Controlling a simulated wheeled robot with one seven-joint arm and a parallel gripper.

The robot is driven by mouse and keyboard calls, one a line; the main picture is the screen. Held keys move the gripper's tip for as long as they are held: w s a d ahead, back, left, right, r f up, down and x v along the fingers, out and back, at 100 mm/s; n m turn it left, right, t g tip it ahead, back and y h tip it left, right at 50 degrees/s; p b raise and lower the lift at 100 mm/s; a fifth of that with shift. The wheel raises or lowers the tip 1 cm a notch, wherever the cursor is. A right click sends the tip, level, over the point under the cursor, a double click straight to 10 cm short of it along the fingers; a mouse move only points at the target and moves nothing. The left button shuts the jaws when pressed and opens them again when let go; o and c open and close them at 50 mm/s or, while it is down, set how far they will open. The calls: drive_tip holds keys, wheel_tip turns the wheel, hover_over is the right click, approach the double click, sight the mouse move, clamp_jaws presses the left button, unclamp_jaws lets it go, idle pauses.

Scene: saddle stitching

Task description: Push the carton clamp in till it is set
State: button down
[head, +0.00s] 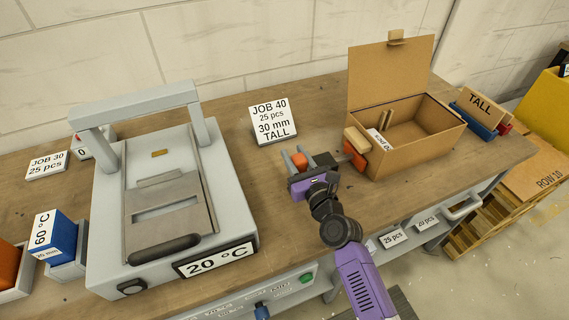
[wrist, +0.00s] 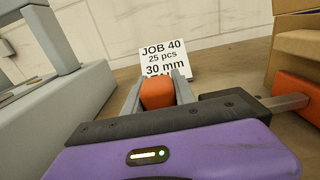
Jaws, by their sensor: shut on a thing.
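The carton clamp (head: 356,152) is an orange piece with a short rod, at the left side of the open brown carton (head: 412,152), below a light wooden block. In the wrist view the clamp (wrist: 297,91) is at the right edge, its rod pointing left to the end of my gripper's dark bar. I cannot tell whether they touch. My gripper (head: 299,161) is left of the carton, low over the bench. Its grey fingers are shut on an orange block (wrist: 157,93). The clamp's inner end is hidden.
A grey press (head: 230,215) marked 20 °C stands on the left. A JOB 40 card (head: 271,122) stands behind my gripper. Blue and red holders (head: 473,118) with a TALL card are right of the carton. Bare bench lies between press and gripper.

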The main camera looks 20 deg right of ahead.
sight(305, 168)
drive_tip(key=shift+d, duration=0.4)
drive_tip(key=c, duration=1)
unclamp_jaws()
drive_tip(key=shift+s, duration=0.15)
drive_tip(key=s, duration=0.7)
drive_tip(key=shift+s, duration=0.3)
